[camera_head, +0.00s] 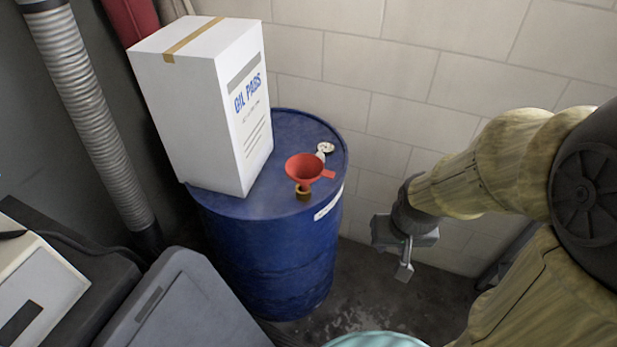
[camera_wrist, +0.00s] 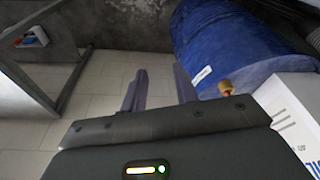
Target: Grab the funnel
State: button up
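A red funnel (camera_head: 305,169) with a side tab sits on top of a blue drum (camera_head: 275,262), near the drum's right front edge. A brass-coloured fitting (camera_head: 303,192) shows just below it. My gripper (camera_head: 401,262) is to the right of the drum, apart from the funnel. In the wrist view the two fingers of my gripper (camera_wrist: 160,88) stand apart with nothing between them. The blue drum (camera_wrist: 218,42) shows there beyond the fingers on the right. A small brass-coloured piece (camera_wrist: 226,87) shows by the gripper body; the funnel itself is mostly hidden there.
A tall white box marked OIL PADS (camera_head: 208,105) stands on the drum, left of the funnel. A small white cap (camera_head: 325,148) lies behind the funnel. A block wall (camera_head: 400,70) is close behind. A grey bin lid (camera_head: 185,310) and a ribbed hose (camera_head: 85,110) are at left.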

jog(key=w+a+f+n+t+y+b, duration=0.1)
jog(key=w+a+f+n+t+b, duration=0.1)
jog(key=w+a+t+b, duration=0.45)
jog(key=w+a+r+n+t+y+b, duration=0.2)
jog(key=w+a+r+n+y+b, duration=0.1)
jog(key=a, duration=0.5)
jog(key=w+y+b, duration=0.1)
jog(key=w+y, duration=0.1)
jog(key=shift+w+n+t+y, duration=0.35)
jog(key=shift+w+n+y, duration=0.05)
jog(key=shift+a, duration=0.15)
jog(key=p+x, duration=0.8)
jog(key=x, duration=0.4)
jog(key=shift+f, duration=0.15)
